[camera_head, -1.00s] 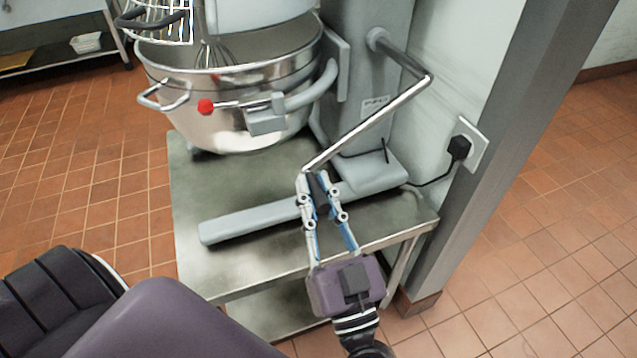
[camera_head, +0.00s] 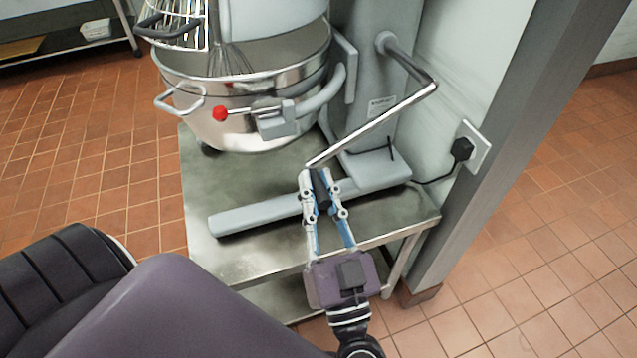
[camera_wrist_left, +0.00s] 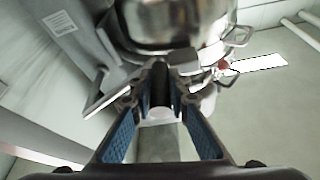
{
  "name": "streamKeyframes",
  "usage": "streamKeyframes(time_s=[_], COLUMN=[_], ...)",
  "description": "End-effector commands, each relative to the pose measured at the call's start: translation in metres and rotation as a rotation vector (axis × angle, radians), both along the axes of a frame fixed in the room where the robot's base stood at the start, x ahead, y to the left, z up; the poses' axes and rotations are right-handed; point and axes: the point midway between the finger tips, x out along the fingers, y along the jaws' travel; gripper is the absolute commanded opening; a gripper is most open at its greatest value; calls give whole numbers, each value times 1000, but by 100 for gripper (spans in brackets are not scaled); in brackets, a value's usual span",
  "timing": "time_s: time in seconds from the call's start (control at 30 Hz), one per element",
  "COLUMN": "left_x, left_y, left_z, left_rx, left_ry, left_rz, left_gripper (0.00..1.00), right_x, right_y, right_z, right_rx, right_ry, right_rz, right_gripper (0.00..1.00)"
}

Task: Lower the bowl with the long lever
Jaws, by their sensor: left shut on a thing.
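The long lever (camera_head: 372,126) is a bare metal bar on the right side of the grey mixer column (camera_head: 366,75). It bends near the wall and slopes down toward the front left. My left gripper (camera_head: 322,185) is closed around the dark grip (camera_head: 323,186) at its lower end. The dark grip also stands between the blue-padded fingers in the left wrist view (camera_wrist_left: 161,84). The steel bowl (camera_head: 240,130) hangs in its holder on the column, above the table, with a whisk partly hidden inside. My right gripper is out of view.
The mixer's foot (camera_head: 260,214) lies on the steel table (camera_head: 235,255), close to my left gripper. A black plug (camera_head: 461,149) and cable are on the wall side. A grey post (camera_head: 510,130) stands at the right. A red knob (camera_head: 220,114) sticks out before the bowl.

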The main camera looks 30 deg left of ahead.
Motion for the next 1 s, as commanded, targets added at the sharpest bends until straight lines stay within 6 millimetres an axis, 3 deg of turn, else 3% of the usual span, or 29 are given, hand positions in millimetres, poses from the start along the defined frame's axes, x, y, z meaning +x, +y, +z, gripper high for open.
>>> streamKeyframes(time_s=[0.2, 0.23, 0.37, 0.77, 1.0], left_x=[-1, -1, -1, -6, -35], left_y=[1, 1, 1, -6, -38], left_z=[1, 1, 0, -5, -23], left_rx=[1, 1, 1, 0, -1], left_ry=[-4, -3, -2, 4, 7], left_rz=[3, 2, 2, 2, 1], left_gripper=[0, 19, 34, 34, 34], right_x=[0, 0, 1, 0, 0], right_y=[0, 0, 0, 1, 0], right_z=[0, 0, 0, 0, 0], right_rx=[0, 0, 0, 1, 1], right_ry=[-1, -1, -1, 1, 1], right_rz=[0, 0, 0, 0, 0], right_gripper=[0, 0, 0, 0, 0])
